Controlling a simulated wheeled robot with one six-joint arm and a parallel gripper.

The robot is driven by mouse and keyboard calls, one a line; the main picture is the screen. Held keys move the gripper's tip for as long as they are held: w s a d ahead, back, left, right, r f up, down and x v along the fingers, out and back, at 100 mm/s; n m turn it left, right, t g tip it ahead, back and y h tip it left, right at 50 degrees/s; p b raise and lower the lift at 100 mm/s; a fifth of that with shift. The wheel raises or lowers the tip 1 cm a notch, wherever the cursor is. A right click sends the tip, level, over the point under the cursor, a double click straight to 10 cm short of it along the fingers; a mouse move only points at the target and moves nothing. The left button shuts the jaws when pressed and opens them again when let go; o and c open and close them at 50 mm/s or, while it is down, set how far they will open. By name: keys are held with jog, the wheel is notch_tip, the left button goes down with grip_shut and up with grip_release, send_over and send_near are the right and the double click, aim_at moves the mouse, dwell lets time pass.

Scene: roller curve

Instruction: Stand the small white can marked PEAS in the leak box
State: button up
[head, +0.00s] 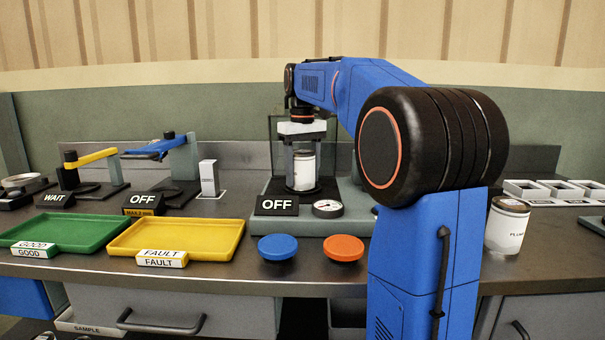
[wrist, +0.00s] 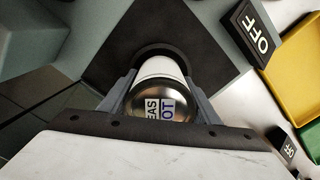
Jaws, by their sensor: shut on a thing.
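My gripper (head: 302,160) points straight down and is shut on a small white can (head: 304,172) with a metal lid. In the wrist view the can (wrist: 160,68) shows "EAS" and "OT" on its lid, and a finger lies on each side of it. The can is upright inside the clear-walled leak box (head: 340,150), over a dark pad with a round seat (wrist: 108,50). Its lower end appears to be at the seat; whether it rests there I cannot tell. An OFF sign (head: 277,205) and a gauge (head: 327,209) are at the box's front.
A blue button (head: 277,247) and an orange button (head: 343,248) are in front. Green (head: 75,232) and yellow (head: 205,236) trays lie left. A larger white can (head: 507,226) stands right, beside white-rimmed compartments (head: 530,190). Fixtures stand behind the trays.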

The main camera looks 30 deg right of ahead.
aim_at(303, 151)
jog(key=o, duration=2)
jog(key=shift+r, duration=0.15)
jog(key=shift+r, duration=4.35)
